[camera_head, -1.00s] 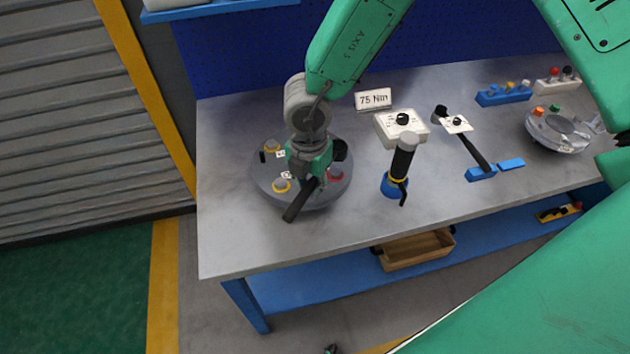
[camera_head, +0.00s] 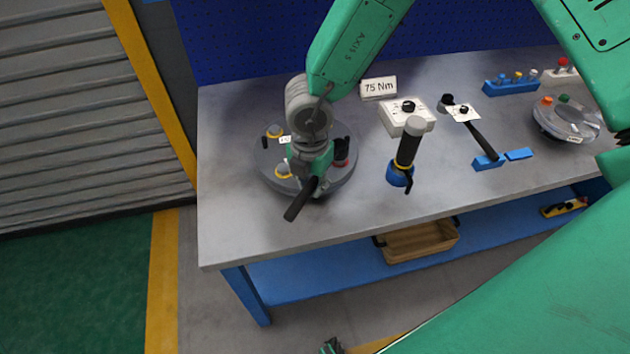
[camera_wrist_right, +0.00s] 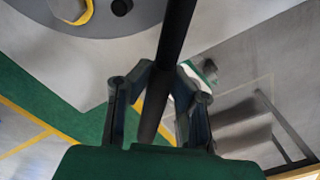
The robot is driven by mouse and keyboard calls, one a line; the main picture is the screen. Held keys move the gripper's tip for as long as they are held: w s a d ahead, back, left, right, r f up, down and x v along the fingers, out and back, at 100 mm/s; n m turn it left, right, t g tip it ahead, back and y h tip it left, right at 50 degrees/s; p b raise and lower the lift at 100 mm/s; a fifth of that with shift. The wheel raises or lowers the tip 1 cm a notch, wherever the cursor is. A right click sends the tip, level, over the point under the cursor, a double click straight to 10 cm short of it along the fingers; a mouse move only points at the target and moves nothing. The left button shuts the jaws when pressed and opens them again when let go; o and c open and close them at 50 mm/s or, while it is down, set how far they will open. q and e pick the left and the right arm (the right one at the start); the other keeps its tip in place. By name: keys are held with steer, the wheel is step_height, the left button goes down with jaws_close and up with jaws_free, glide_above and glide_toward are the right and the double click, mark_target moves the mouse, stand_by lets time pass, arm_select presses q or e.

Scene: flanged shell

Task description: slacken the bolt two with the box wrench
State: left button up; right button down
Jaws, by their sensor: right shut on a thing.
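The round grey flanged shell (camera_head: 263,172) lies at the left of the bench. Two yellow-ringed bolts (camera_head: 273,131) and a red-ringed one (camera_head: 341,155) show on it; their small tags are unreadable, so I cannot tell which is bolt two. My right gripper (camera_head: 314,165) is over the shell, shut on the black handle of the box wrench (camera_head: 298,204). The handle's end sticks out past the shell's front edge. The wrench head is hidden behind my gripper. In the right wrist view the handle (camera_wrist_right: 175,45) runs between the fingers (camera_wrist_right: 158,95). My left gripper is not in view.
Right of the shell stands a black-handled tool in a blue base (camera_head: 399,178). Behind it are a white box (camera_head: 405,122) and a 75 Nm sign (camera_head: 378,87). Another long black tool (camera_head: 475,130) and a grey round part (camera_head: 565,122) lie farther right. The front bench strip is clear.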

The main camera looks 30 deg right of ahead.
steer(key=shift+a, duration=0.2)
steer(key=shift+d, duration=0.95)
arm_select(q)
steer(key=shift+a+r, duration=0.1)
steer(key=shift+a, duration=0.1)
arm_select(e)
steer(key=shift+w+a, duration=0.1)
steer(key=shift+a, duration=0.2)
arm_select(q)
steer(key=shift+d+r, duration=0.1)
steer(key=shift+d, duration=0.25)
arm_select(e)
steer(key=shift+d, duration=0.2)
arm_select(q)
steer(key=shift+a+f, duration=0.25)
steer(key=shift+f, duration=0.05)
arm_select(e)
steer(key=shift+a+f, duration=0.2)
steer(key=shift+f, duration=0.1)
arm_select(q)
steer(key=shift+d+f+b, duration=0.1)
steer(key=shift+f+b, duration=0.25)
steer(key=shift+b, duration=0.05)
arm_select(e)
steer(key=shift+d+f, duration=0.1)
steer(key=shift+f, duration=0.4)
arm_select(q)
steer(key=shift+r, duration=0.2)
arm_select(e)
steer(key=shift+r, duration=0.2)
